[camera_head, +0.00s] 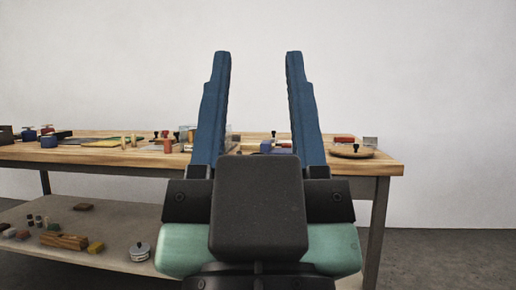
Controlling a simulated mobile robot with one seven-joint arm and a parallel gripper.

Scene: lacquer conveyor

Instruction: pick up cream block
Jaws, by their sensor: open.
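My gripper (258,57) is in the middle of the view, its two blue fingers pointing up and spread wide apart, with nothing between their tips. It is in front of the wooden workbench (391,167). Two small cream upright pieces (128,141) stand on the benchtop left of my gripper; they are too small to tell whether either is the cream block. My fingers and the dark gripper body hide part of the middle of the benchtop.
The lower shelf (110,228) carries a grey tin (139,252), a yellow block (95,247) and a wooden block (64,241). Floor right of the bench is clear.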

